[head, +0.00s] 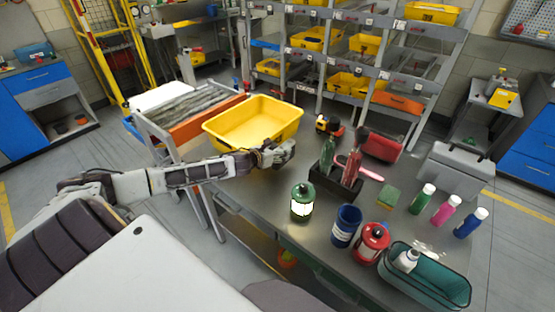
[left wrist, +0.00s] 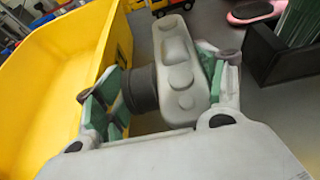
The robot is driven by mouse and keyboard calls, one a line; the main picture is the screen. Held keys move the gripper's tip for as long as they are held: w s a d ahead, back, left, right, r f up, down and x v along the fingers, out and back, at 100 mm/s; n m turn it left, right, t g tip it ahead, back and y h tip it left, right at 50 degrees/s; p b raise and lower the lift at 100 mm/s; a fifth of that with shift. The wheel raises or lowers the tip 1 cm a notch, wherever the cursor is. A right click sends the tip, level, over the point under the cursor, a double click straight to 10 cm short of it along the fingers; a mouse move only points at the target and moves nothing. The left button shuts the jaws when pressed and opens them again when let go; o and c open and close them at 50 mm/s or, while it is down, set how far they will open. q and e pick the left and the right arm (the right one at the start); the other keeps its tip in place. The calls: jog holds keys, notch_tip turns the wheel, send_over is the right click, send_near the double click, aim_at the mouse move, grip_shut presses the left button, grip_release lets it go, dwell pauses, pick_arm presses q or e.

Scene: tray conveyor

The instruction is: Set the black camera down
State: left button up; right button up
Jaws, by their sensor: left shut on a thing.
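The camera looks grey there, with a dark round lens (left wrist: 140,90) toward the left finger. In the head view the camera (head: 285,152) shows as a small grey shape at the fingertips. I cannot tell whether its underside touches the tabletop (head: 258,197). My right gripper is not in view.
The yellow bin (head: 273,135) stands close to the left of the gripper. A black bottle caddy (head: 322,180), a green lantern (head: 302,204) and a red toolbox (head: 384,144) stand to the right. Cans and a teal basket (head: 452,288) crowd the near right. Tabletop left of the lantern is bare.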

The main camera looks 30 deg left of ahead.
pick_arm(q)
jog(key=shift+f, duration=2.05)
jog(key=shift+f, duration=0.1)
jog(key=o, duration=1.4)
jog(key=shift+f, duration=0.1)
jog(key=shift+s, duration=0.1)
jog(key=shift+s, duration=0.1)
jog(key=shift+v, duration=2.4)
jog(key=shift+s+a, duration=0.15)
jog(key=shift+s, duration=2.8)
jog(key=shift+s+a, duration=0.15)
jog(key=shift+s, duration=2.85)
